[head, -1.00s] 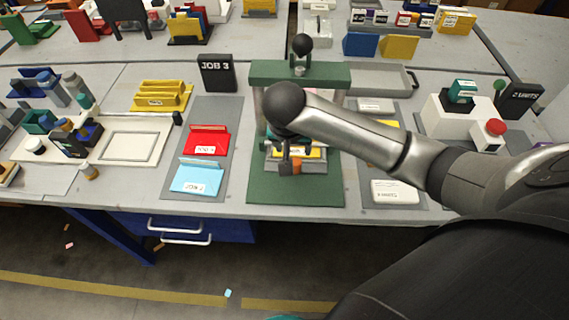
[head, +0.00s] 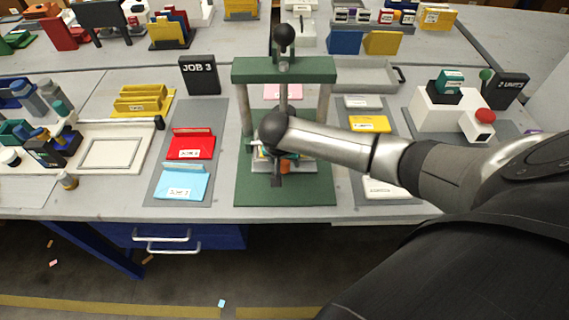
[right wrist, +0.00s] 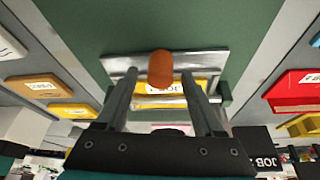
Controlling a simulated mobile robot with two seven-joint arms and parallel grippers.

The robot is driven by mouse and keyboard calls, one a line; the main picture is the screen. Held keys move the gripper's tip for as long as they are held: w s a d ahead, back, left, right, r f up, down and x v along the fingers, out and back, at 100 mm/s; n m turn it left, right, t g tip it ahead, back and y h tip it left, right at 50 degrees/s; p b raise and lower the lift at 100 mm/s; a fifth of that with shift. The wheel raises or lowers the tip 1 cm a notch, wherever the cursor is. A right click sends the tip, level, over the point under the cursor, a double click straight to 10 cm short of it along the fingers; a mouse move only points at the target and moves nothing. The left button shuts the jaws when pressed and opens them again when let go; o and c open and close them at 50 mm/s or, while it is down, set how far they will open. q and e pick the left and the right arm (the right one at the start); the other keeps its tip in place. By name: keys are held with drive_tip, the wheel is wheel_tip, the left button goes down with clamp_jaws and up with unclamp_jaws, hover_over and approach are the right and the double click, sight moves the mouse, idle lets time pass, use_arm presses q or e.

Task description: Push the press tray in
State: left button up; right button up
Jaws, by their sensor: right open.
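The green press (head: 284,70) stands on a green base plate (head: 300,196), its black ball knob (head: 284,35) at the top. The grey metal press tray (head: 308,168) sits low at its front, partly hidden by my arm. In the right wrist view the tray (right wrist: 215,62) has an orange knob (right wrist: 160,69) on its near edge and a yellow labelled piece (right wrist: 190,88) on it. My right gripper (right wrist: 163,78) is open, its fingers over the tray on either side of the knob, apart from it. It also shows in the head view (head: 272,180). My left gripper is out of view.
A red folder (head: 190,148) and a light blue one (head: 184,182) lie left of the press. Yellow (head: 369,124) and white pieces lie right of it. A JOB 3 sign (head: 200,75) stands behind left, and a red-button box (head: 478,122) at right.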

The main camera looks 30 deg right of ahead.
drive_tip(key=shift+x, duration=0.8)
clamp_jaws()
idle(1.0)
